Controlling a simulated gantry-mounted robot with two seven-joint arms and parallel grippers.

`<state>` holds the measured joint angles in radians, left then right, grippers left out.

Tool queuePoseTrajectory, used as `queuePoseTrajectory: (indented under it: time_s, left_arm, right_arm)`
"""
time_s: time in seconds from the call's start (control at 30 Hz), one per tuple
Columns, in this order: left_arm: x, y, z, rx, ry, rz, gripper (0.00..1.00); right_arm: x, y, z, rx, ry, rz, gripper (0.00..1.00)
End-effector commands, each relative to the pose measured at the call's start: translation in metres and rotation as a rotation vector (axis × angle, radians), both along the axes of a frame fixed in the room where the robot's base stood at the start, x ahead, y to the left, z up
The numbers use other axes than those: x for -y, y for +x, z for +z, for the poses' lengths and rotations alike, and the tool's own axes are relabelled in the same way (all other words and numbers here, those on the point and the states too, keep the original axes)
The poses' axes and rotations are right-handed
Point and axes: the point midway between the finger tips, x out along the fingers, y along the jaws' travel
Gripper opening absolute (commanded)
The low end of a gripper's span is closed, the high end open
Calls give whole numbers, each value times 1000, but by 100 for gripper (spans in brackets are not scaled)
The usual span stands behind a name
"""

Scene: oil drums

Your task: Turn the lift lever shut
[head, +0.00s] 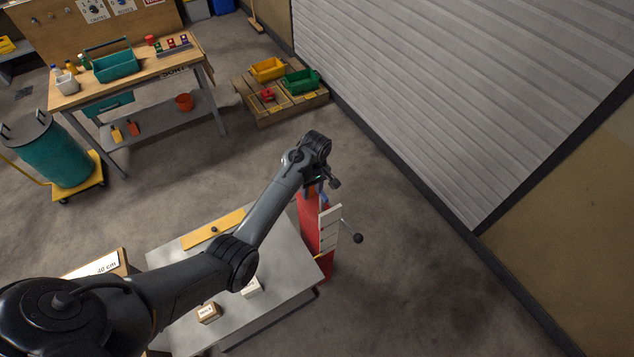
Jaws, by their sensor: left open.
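The lift lever (350,231) is a thin rod with a dark ball at its end. It sticks out to the right from a white panel (329,228) on a red post (307,222) beside the grey table. My left gripper (333,183) is above the post's top, close to the panel's upper edge and apart from the lever's ball. It is open, and I see nothing held in it. The wrist hides the top of the post. My right gripper is not in view.
The grey table (290,265) below my left arm bears small labelled boxes (209,312) and a yellow strip (208,231). A pallet with bins (262,108) lies farther back. A roller shutter (460,80) is at the right. The floor right of the post is clear.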

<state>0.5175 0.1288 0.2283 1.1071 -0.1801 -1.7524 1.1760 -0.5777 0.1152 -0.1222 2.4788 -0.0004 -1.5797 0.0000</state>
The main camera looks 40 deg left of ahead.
Motion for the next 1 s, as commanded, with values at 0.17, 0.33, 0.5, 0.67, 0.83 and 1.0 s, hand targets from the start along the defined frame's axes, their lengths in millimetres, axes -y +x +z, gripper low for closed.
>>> queuePoseTrajectory:
  time_s: [0.17, 0.33, 0.5, 0.67, 0.83, 1.0]
  left_arm:
    - [0, 41, 44, 94, -1, 1, 40]
    - [-1, 49, 46, 113, 0, 0, 40]
    - [-1, 48, 23, 110, 0, 2, 40]
    - [-1, 48, -4, 111, 0, 0, 40]
    - [-1, 48, -29, 112, 1, 1, 40]
    - [-1, 49, -45, 114, 1, 0, 40]
  right_arm:
    - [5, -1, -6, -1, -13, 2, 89]
    - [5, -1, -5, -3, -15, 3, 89]
    - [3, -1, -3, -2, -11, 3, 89]
    - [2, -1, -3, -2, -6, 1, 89]
    - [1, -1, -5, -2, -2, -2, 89]
    - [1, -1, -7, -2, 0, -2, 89]
